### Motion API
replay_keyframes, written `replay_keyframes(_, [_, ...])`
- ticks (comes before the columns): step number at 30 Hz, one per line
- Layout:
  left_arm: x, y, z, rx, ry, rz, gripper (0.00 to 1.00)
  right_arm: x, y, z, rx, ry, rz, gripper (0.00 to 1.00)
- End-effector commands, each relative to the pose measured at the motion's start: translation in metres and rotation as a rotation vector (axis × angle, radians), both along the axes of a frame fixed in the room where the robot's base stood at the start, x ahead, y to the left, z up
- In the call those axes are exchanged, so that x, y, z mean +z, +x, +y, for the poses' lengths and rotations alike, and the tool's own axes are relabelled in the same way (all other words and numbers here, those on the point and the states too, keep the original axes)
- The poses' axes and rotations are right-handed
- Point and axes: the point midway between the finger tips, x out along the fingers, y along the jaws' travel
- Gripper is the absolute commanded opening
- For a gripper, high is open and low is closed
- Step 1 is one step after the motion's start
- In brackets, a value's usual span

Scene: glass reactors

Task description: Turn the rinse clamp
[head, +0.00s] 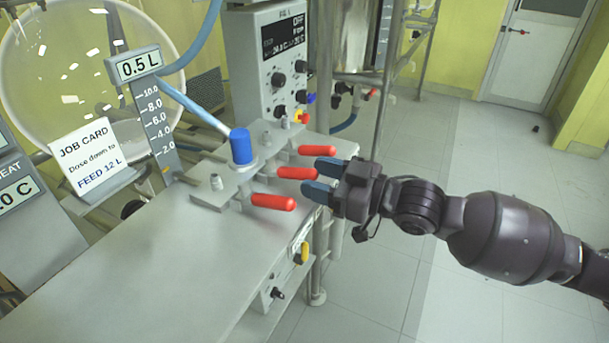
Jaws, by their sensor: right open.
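Three red handles stick out to the right from a metal plate on the bench: a far one (317,150), a middle one (297,173) and a near one (273,202). I see no label saying which is the rinse clamp. My right gripper (318,180) comes in from the right with its two blue-tipped fingers apart. The fingertips are close to the free end of the middle handle, with nothing held between them. I cannot tell whether they touch it. My left gripper is out of view.
A blue-capped fitting (241,147) with a blue hose stands beside the handles. Behind are a grey control box (268,60) and a round glass vessel (50,45). A job card (88,158) stands at left. The bench top (150,270) is clear in front.

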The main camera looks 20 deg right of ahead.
Motion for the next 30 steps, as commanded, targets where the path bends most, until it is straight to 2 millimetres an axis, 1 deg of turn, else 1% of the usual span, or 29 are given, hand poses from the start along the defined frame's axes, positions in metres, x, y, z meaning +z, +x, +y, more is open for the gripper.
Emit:
replay_keyframes(3, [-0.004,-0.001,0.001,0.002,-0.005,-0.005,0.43,-0.002,0.009,0.007,0.000,0.002,0.001,0.49])
replay_keyframes(9, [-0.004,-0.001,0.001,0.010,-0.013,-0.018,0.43,-0.001,0.018,0.015,0.000,0.000,0.001,0.49])
replay_keyframes(20, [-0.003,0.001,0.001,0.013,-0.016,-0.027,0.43,0.000,0.021,0.017,-0.001,-0.001,0.000,0.49])
replay_keyframes(21, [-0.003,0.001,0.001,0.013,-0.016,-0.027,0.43,0.000,0.021,0.017,-0.001,-0.001,0.000,0.48])
replay_keyframes(29, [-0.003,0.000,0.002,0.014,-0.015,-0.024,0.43,0.000,0.021,0.017,-0.001,-0.001,0.000,0.08])
replay_keyframes(30, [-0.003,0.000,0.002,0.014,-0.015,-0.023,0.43,0.000,0.021,0.017,-0.001,-0.001,0.000,0.02])
